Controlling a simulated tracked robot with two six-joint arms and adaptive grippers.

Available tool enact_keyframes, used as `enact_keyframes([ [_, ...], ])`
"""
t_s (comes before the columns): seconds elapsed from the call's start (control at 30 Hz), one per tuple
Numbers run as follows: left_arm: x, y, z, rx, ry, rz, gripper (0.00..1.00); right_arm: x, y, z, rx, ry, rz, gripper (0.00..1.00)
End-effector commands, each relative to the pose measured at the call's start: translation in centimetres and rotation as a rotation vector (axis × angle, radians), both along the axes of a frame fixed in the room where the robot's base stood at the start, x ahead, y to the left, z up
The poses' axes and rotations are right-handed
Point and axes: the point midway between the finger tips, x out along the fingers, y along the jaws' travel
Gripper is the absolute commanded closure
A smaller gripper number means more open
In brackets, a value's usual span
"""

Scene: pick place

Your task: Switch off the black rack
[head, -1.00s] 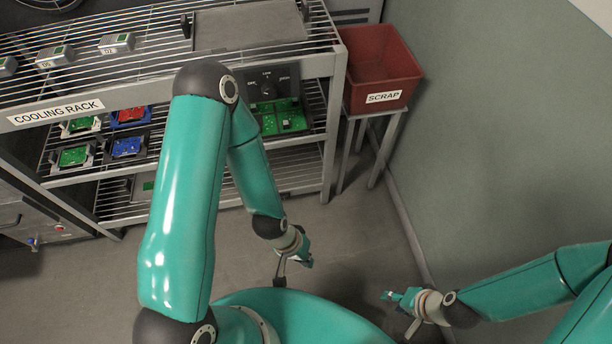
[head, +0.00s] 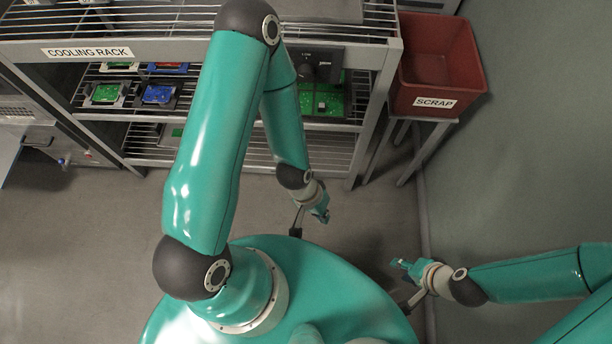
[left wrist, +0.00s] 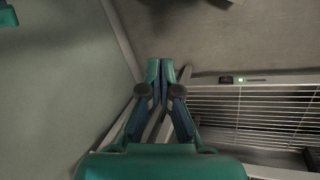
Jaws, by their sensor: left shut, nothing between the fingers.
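The metal rack labelled COOLING RACK (head: 150,48) stands at the top of the head view. A dark panel with a round knob (head: 308,68) sits under its top shelf, partly behind my left arm. I cannot tell whether this belongs to the black rack. In the left wrist view a small dark switch box (left wrist: 226,80) with a lit green light (left wrist: 241,80) sits at the edge of a wire shelf. My left gripper (head: 322,216) is shut and empty, in front of the rack; its closed fingers (left wrist: 161,70) show in the wrist view. My right gripper (head: 398,263) is at lower right, too small to judge.
A red SCRAP bin (head: 435,65) stands on a stand right of the rack, near the wall (head: 540,150). Green and blue boards (head: 158,94) lie on the rack's middle shelf. The floor (head: 80,230) at left is clear.

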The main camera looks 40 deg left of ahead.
Motion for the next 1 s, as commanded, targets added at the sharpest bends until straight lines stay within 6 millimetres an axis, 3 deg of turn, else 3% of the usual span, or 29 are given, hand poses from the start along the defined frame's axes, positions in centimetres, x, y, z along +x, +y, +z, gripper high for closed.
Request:
enact_keyframes([
  [0.17,1.5,1.5,-3.9,0.011,0.039,0.231,1.0,0.0,0.0,-3.6,0.0,-0.001,0.0,0.6],
  [0.27,3.1,2.5,-7.4,0.015,0.081,0.502,1.0,0.0,0.0,-7.0,0.0,0.0,0.0,0.6],
  [0.47,6.9,5.7,-16.0,-0.028,0.176,1.256,1.0,0.0,0.0,-15.3,0.0,0.0,0.0,0.6],
  [0.7,10.8,10.4,-25.3,-0.222,0.257,2.216,1.0,0.0,0.0,-24.9,0.0,0.0,0.0,0.6],
  [0.8,12.0,12.3,-28.6,-0.35,0.279,2.576,1.0,0.0,0.0,-28.4,0.0,0.0,0.0,0.6],
  [0.97,13.2,14.7,-32.2,-0.566,0.301,3.015,1.0,0.0,0.0,-32.3,0.0,0.0,0.0,0.6],
  [1.0,13.3,15.1,-32.7,0.605,-0.299,-3.041,1.0,0.0,0.0,-32.9,0.0,0.0,0.0,0.6],
])
